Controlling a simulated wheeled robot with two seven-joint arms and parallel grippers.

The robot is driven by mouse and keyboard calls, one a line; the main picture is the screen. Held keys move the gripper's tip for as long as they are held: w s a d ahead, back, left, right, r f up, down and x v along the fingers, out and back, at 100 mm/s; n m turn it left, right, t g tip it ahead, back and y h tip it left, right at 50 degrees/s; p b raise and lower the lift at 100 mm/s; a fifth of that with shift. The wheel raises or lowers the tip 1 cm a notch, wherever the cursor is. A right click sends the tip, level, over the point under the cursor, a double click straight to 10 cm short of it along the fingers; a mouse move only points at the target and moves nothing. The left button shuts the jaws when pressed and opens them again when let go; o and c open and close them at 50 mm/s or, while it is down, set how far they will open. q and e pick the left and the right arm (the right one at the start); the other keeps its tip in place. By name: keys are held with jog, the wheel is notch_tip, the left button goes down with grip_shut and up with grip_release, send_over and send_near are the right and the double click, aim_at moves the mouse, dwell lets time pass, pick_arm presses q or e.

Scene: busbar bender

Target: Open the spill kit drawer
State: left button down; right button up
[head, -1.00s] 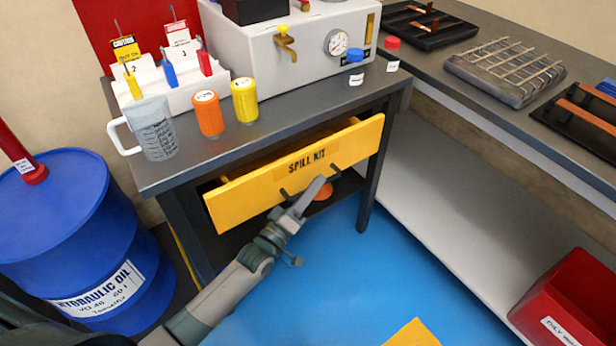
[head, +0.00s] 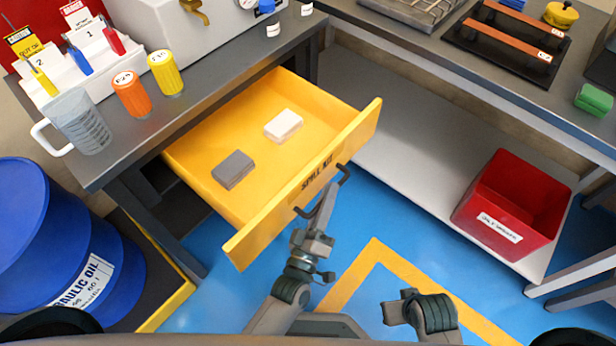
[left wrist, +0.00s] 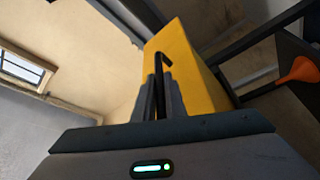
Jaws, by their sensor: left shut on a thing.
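The yellow spill kit drawer (head: 255,130) stands pulled well out from under the dark bench, with its label on the front panel. Inside lie a grey block (head: 233,169) and a white block (head: 283,125), apart from each other. The dark bar handle (head: 342,178) runs along the drawer front. My left gripper (head: 325,205) is shut on this handle; in the left wrist view its fingers (left wrist: 161,97) close around the black bar in front of the yellow panel (left wrist: 185,60).
A jug (head: 80,122), an orange bottle (head: 132,95) and a yellow bottle (head: 166,73) stand on the bench (head: 185,105). A blue oil drum (head: 60,250) is at the left. A red bin (head: 515,205) sits on the low shelf at right. The blue floor before the drawer is open.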

pick_arm(q)
jog(key=shift+s+d+f, duration=0.1)
jog(key=shift+s+d, duration=0.75)
jog(key=shift+d, duration=0.1)
pick_arm(e)
jog(key=shift+f, duration=0.3)
pick_arm(q)
jog(key=c, duration=1.8)
grip_release()
